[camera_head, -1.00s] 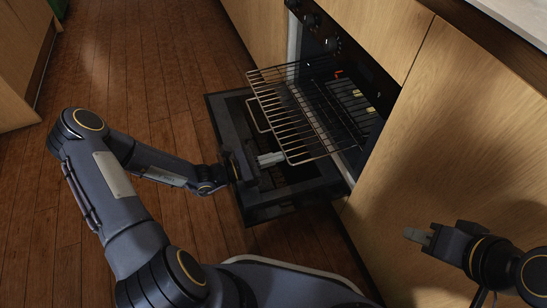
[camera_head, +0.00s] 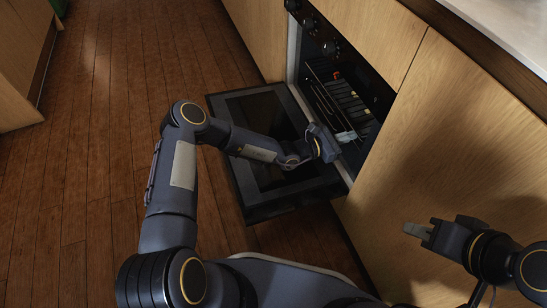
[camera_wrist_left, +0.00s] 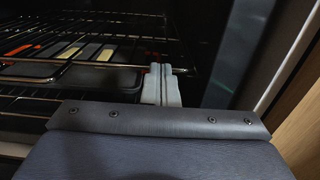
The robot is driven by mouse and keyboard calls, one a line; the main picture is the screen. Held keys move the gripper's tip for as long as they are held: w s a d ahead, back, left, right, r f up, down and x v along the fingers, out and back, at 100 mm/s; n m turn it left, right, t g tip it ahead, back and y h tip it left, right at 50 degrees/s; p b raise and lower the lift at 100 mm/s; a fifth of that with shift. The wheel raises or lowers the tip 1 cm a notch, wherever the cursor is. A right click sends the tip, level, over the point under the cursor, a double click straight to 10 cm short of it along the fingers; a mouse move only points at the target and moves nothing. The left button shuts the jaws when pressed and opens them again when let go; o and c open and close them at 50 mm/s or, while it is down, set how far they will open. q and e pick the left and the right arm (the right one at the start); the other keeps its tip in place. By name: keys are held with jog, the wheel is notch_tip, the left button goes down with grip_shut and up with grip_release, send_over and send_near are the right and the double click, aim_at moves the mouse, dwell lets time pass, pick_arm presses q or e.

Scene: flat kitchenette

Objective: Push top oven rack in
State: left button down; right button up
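The top oven rack (camera_head: 318,78) is inside the oven cavity, and its wire front edge shows in the left wrist view (camera_wrist_left: 90,66). My left gripper (camera_head: 346,136) is at the oven mouth, over the lowered oven door (camera_head: 262,106). In the left wrist view its pale fingers (camera_wrist_left: 160,86) lie side by side with no clear gap, at the right part of the rack's front bar. I cannot tell for certain whether they touch the bar. My right gripper (camera_head: 416,230) is in front of the wooden cabinet, away from the oven; its fingers look closed together.
Below the top rack, dark trays (camera_wrist_left: 100,76) with pale and orange-red items sit inside the oven. The open door juts out over the floor. Wooden cabinet fronts (camera_head: 450,150) flank the oven, and the wood floor at left is clear.

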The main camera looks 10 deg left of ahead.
aim_at(358, 132)
pick_arm(q)
jog(key=x, duration=0.3)
jog(key=shift+w+d, duration=0.2)
jog(key=shift+d, duration=0.05)
jog(key=shift+w+d+r, duration=0.15)
jog(key=shift+w, duration=0.05)
pick_arm(e)
jog(key=shift+s+a+f, duration=0.1)
jog(key=shift+a+f, duration=0.05)
